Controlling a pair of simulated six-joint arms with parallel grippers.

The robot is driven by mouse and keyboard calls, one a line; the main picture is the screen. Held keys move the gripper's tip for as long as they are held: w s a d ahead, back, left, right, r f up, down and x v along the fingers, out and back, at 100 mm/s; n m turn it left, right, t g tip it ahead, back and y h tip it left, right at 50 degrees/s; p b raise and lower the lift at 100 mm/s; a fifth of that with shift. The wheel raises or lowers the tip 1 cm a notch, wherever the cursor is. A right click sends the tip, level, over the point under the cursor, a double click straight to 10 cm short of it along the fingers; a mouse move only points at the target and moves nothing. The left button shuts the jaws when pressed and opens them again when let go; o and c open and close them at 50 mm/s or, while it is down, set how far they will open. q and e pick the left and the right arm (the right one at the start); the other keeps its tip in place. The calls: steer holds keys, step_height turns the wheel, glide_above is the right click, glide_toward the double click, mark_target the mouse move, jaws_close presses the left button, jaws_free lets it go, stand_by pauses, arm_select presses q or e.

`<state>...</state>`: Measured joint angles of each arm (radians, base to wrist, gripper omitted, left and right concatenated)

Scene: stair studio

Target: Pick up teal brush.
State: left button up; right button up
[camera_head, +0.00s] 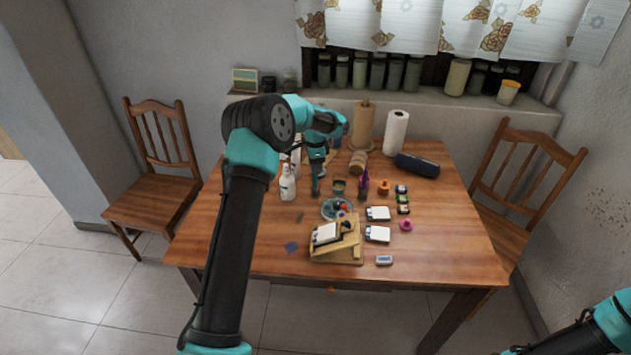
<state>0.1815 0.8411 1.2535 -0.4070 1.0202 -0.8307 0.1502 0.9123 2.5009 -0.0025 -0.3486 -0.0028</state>
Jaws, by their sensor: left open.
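My left arm reaches over the wooden table (255,250) from the left, and its gripper (316,186) points down over the back left part of the table. The jaws are open and small in the picture. I cannot make out a teal brush for sure; the teal of my gripper hides what lies right behind it. A white bottle (287,184) stands just left of the gripper, and a small jar (339,187) is just right of it. Only part of my right arm shows at the lower right corner, with its gripper out of view.
A wooden stand (347,252) and a round dish (328,210) with small coloured things lie mid-table. White pads (378,213), a pink ring (406,225) and a dark blue case (417,165) are to the right. Paper rolls (396,134) stand behind. The table's front left is mostly clear.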

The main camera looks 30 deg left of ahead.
arm_select(q)
glide_above(315, 186)
steer(key=f, duration=0.4)
steer(key=shift+w+a, duration=0.15)
steer(key=shift+w, duration=0.25)
steer(key=shift+c, duration=0.2)
jaws_close()
